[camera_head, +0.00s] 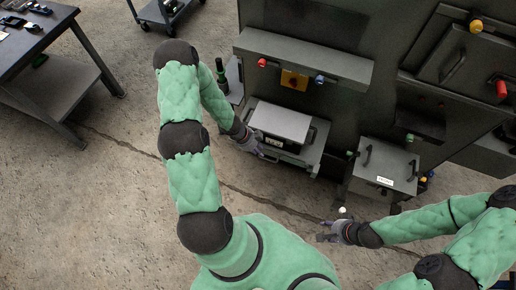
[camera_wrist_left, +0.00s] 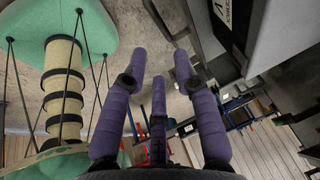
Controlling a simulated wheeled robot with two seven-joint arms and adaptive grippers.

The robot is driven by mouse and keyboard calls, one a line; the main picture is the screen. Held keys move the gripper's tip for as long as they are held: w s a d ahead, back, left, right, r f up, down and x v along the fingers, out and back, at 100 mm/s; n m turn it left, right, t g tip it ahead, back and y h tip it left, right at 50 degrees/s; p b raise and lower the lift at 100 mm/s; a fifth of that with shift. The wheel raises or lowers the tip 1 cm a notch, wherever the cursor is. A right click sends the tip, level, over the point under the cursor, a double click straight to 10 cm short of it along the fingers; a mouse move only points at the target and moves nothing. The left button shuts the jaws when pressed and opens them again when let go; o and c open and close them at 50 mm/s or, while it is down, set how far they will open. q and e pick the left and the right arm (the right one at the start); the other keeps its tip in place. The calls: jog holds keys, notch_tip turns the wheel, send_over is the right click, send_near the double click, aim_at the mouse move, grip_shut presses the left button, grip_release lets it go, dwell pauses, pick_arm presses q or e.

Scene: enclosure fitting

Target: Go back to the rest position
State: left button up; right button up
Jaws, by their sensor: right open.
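My left gripper (camera_head: 258,152) is beside the lower left side of a grey box with a pale lid (camera_head: 281,122) in the head view. I cannot tell whether it touches the box. In the left wrist view its purple fingers (camera_wrist_left: 160,60) are spread apart with nothing between them. My right gripper (camera_head: 328,232) hangs over the floor at the lower right of the head view, below a second grey box with handles and a white label (camera_head: 384,168). It is open, and I see nothing held in it.
A dark cabinet (camera_head: 290,42) with a ledge and coloured knobs stands at the back. A workbench (camera_head: 60,85) with small items is at upper left, and a cart (camera_head: 165,12) is at the top. A small white round thing (camera_head: 342,210) is near my right gripper.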

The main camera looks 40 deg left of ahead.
pick_arm(q)
jog(key=s+d+f+n+g+h+b, duration=0.1)
jog(key=s+d+f+n+b, duration=0.1)
jog(key=d+n, duration=0.45)
jog(key=s+d+f+n+b, duration=0.1)
jog(key=s+d+n+b, duration=0.15)
jog(key=d, duration=0.65)
jog(key=s+d+f+n+g+y+b, duration=0.1)
jog(key=s+d+f+n+b, duration=0.2)
jog(key=s+d+n, duration=0.2)
jog(key=s+n, duration=0.2)
jog(key=n, duration=0.2)
jog(key=shift+s+d+f+g, duration=0.3)
jog(key=shift+s+d, duration=0.05)
